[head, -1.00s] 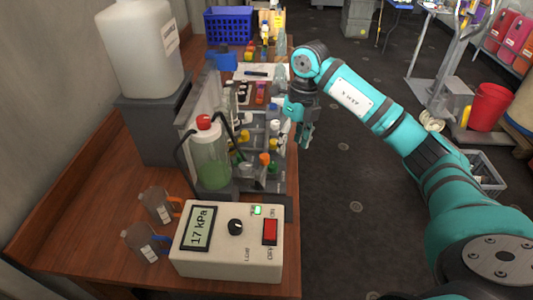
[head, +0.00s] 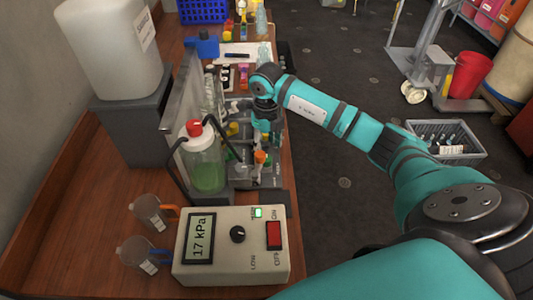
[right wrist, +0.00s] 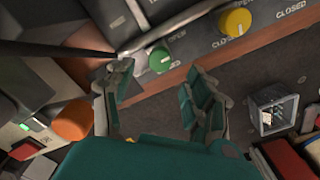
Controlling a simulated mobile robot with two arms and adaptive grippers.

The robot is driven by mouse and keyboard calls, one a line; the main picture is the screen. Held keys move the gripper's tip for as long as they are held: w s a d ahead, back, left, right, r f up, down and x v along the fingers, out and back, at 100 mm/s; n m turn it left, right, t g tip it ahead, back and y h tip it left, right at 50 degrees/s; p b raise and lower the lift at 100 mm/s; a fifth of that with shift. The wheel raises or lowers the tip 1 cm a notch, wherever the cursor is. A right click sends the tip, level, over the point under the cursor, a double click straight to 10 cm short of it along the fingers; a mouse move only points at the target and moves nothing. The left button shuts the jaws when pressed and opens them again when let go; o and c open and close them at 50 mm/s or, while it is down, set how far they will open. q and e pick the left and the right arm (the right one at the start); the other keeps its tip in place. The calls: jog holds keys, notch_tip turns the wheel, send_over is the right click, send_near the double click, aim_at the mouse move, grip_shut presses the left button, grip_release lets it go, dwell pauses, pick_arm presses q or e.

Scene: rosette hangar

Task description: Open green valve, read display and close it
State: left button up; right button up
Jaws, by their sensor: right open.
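The green valve knob (right wrist: 160,58) shows in the right wrist view, just beyond and between my open fingers, with the lettering OPEN and CLOSED by the knobs. My right gripper (right wrist: 160,75) is open and empty, its left finger close to the green knob; contact cannot be told. In the head view the right gripper (head: 267,138) points down over the valve panel and hides part of it. The pump box with the display (head: 200,238) reads 17 kPa. Its green lamp (head: 258,212) is lit. My left gripper is not in view.
A yellow knob (right wrist: 235,22) and an orange knob (right wrist: 72,118) flank the green one. A bottle with green liquid (head: 204,170) and hoses stands left of the panel. Two cups (head: 137,255) stand on the bench. A grey crate (head: 448,138) sits on the floor at right.

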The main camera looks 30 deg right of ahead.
aim_at(267, 158)
notch_tip(267, 158, down, 4)
jog(key=shift+s+f+p, duration=0.1)
jog(key=shift+f+p, duration=0.05)
jog(key=shift+p, duration=0.2)
jog(key=shift+f, duration=0.7)
grip_shut()
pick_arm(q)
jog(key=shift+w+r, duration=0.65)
